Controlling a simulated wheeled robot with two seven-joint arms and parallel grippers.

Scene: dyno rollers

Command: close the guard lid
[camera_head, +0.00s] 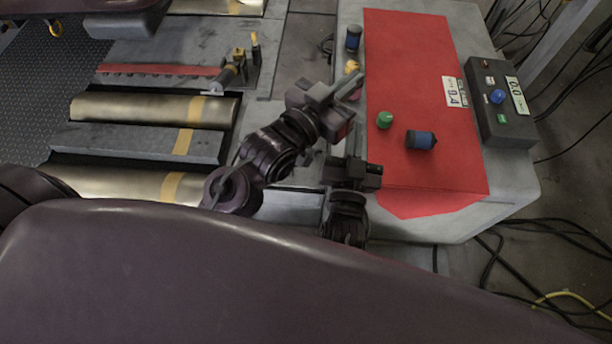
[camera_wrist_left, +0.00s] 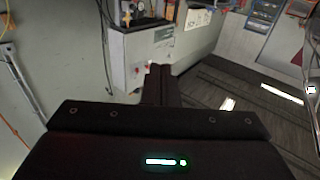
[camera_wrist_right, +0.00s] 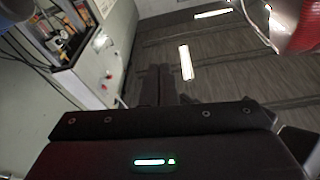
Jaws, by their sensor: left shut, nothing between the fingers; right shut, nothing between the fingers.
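A flat red panel (camera_head: 420,60) covers most of the top of a grey cabinet (camera_head: 505,160) in the head view. It is the likeliest guard lid, but I cannot tell its hinge or whether it is fully down. My left gripper (camera_head: 350,84) is shut and empty, over the panel's left edge. My right gripper (camera_head: 353,160) is shut and empty, lower down at the panel's near left edge. I cannot tell whether either touches it. Both wrist views show no panel clearly.
Metal rollers (camera_head: 150,110) with yellow bands lie to the left, with a small clamp-like fixture (camera_head: 235,70) beside them. A dark control box (camera_head: 500,105) with a blue knob sits at the cabinet's right. Loose cables (camera_head: 545,235) lie on the floor at the right.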

